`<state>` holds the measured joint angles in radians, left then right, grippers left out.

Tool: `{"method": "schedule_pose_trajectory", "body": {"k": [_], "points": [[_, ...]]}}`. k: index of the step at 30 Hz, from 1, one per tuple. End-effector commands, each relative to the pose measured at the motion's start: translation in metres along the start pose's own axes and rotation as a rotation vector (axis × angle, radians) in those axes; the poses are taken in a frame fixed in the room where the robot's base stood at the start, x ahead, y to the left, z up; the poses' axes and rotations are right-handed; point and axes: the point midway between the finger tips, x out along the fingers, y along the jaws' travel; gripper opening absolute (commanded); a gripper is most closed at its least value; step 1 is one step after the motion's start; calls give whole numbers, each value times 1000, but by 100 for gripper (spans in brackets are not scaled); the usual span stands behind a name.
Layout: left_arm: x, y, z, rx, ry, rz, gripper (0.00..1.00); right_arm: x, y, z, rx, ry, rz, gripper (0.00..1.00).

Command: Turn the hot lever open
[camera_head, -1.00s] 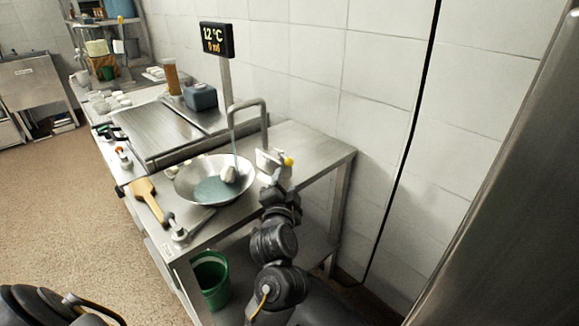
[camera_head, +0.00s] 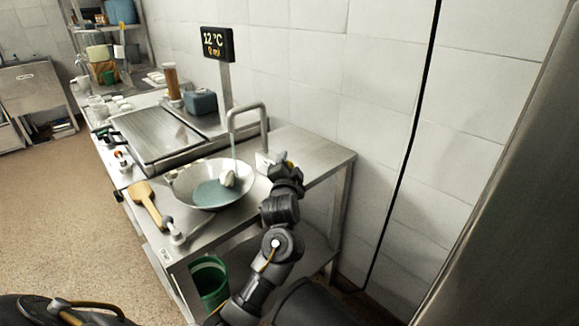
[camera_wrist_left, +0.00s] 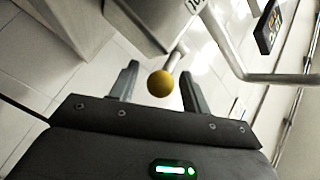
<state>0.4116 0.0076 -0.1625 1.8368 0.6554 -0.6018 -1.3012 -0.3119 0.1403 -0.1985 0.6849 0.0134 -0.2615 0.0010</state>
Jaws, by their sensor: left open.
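A lever with a yellow ball knob (camera_wrist_left: 160,84) sticks out from the tap's pale box (camera_head: 262,160). In the left wrist view the knob appears between the two fingertips; I cannot tell whether they touch it. My left gripper (camera_wrist_left: 159,85) is open around that line of sight. In the head view the left gripper (camera_head: 287,166) is at the tap box and mostly hides the lever. The curved metal spout (camera_head: 265,125) stands over a wide pan (camera_head: 180,190) holding bluish water, with a thin stream falling into it. My right gripper is not in view.
A display (camera_head: 217,43) reads 12 °C. A wooden paddle (camera_head: 143,196) lies left of the pan. A green bucket (camera_head: 210,283) is below the counter. The counter's right end (camera_head: 315,155) is clear beside the tiled wall.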

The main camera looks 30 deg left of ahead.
Motion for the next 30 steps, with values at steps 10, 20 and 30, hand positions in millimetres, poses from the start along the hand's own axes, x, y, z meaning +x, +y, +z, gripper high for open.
{"method": "schedule_pose_trajectory", "body": {"k": [10,20,30], "points": [[0,0,0,0,0,0,23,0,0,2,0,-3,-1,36],[0,0,0,0,1,1,0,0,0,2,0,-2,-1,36],[-3,4,-8,5,166,100,0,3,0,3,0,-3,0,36]]}}
